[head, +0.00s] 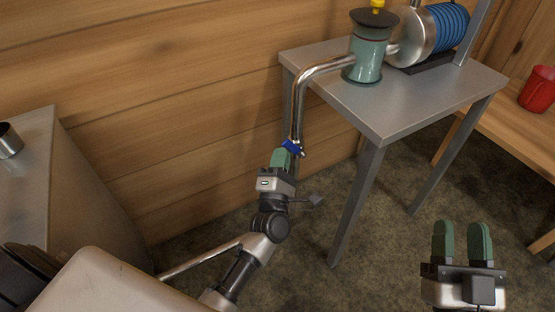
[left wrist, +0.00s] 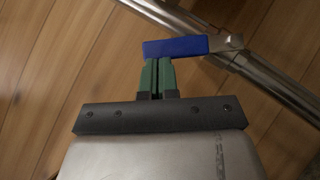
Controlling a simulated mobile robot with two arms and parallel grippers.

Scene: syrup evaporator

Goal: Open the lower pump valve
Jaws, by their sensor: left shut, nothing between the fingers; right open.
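The valve's blue lever (head: 292,147) sits on the silver pipe (head: 297,105) that comes down beside the metal table. In the left wrist view the blue lever (left wrist: 176,47) lies crosswise just beyond my fingertips, joined to a metal stem by the pipe (left wrist: 272,82). My left gripper (head: 281,158) is shut and empty, its green fingertips at or very near the lever's side; whether they touch I cannot tell. The closed fingers also show in the left wrist view (left wrist: 157,66). My right gripper (head: 461,236) is open and empty at the lower right, away from the valve.
The metal table (head: 375,110) carries a green pump body (head: 369,58) and a blue ribbed unit (head: 447,27). Its front leg (head: 355,205) stands right of my left gripper. A wooden wall is behind. A red cup (head: 538,92) stands on a wooden bench at right.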

